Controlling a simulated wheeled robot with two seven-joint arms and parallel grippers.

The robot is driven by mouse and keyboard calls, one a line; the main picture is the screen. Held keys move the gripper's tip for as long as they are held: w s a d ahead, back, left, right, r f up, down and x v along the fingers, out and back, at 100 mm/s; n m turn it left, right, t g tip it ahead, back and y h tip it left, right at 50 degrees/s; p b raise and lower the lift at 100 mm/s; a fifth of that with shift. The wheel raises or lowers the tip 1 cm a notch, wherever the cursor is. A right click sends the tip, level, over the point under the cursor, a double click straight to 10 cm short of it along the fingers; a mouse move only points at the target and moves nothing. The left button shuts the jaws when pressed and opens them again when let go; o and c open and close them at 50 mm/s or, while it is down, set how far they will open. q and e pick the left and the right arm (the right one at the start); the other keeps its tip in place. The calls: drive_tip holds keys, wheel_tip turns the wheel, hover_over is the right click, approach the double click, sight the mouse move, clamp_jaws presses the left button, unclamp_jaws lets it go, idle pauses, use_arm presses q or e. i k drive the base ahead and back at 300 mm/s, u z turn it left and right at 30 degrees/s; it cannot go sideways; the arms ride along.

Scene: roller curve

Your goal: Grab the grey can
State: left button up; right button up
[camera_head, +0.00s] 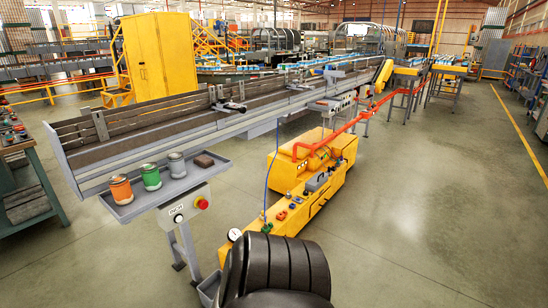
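The grey can (177,166) stands upright on a small grey tray (172,191) at the side of the conveyor, left of centre in the head view. A green can (151,178) stands just left of it, and an orange can (121,190) stands further left. A dark brown block (204,161) lies on the tray to the right of the grey can. Nothing covers the grey can. Neither of my grippers is in view.
A long grey conveyor (170,127) runs behind the tray. A control box with a red button (202,203) sits below it. A yellow machine (300,190) stands to the right. A black ribbed shape (275,265) fills the bottom centre. Open floor (430,220) lies at right.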

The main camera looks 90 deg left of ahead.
sight(176, 162)
drive_tip(key=u, duration=2.75)
drive_tip(key=i, duration=0.6)
